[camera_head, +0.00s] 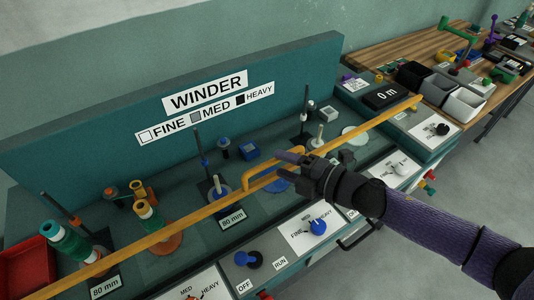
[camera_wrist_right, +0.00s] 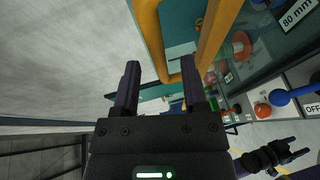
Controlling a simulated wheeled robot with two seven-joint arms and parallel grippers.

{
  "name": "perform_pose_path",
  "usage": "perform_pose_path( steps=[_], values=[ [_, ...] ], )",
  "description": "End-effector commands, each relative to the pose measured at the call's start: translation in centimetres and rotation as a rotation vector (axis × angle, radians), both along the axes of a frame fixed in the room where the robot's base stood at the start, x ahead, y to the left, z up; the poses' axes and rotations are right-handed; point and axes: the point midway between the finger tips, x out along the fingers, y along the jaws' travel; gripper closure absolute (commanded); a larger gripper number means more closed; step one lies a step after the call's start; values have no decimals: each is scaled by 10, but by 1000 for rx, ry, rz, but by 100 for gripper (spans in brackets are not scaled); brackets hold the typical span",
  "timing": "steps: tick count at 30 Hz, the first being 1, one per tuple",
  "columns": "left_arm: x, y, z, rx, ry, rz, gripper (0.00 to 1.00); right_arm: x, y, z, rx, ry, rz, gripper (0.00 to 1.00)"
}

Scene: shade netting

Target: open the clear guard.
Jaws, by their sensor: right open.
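The clear guard shows mainly by its long orange front bar (camera_head: 175,229), which runs slantwise across the winder's front. Its clear sheet is hard to make out. An orange loop handle (camera_head: 262,163) stands out from the bar near the middle. My right gripper (camera_head: 283,164) is open at the handle's right end. In the right wrist view, the handle's orange crosspiece (camera_wrist_right: 173,78) shows between the two spread fingers (camera_wrist_right: 160,88); I cannot tell whether they touch it. A dark gripper, apparently my left one (camera_wrist_right: 288,152), shows small at the lower right of the wrist view.
Blue knobs (camera_head: 318,226) and labels line the front panel below the bar. A red bin (camera_head: 30,265) sits at far left. A wooden table (camera_head: 395,55) with parts stands at upper right.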

Motion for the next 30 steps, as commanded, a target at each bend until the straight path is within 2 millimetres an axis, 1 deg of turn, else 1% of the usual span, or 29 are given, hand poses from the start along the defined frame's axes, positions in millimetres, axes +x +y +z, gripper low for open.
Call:
perform_pose_path(
  steps=[1, 3, 6, 10, 18, 20, 21, 26, 30],
  values=[
    [-1, 0, -2, 0, 1, 0, 41, 7, 9, -2, 4, -2, 0, 45],
    [-1, 0, -3, 1, 3, 0, 41, 14, 18, -4, 3, 0, -1, 45],
    [-2, 1, -5, 1, 5, 0, 41, 22, 29, -8, 4, 2, -2, 45],
    [-3, 3, -6, 6, 7, -2, 41, 28, 36, -9, 2, 3, -4, 45],
    [-3, 10, -6, 17, 6, -6, 41, 29, 37, -9, 2, 4, -5, 45],
    [-3, 10, -6, 16, 7, -7, 41, 29, 37, -9, 2, 4, -5, 57],
    [-3, 10, -6, 16, 7, -7, 41, 28, 37, -9, 2, 4, -5, 66],
    [-2, 9, -6, 14, 5, -6, 41, 28, 37, -9, 2, 4, -5, 100],
    [-1, 6, -5, 9, 4, -4, 41, 28, 37, -9, 3, 4, -5, 100]
  ],
)
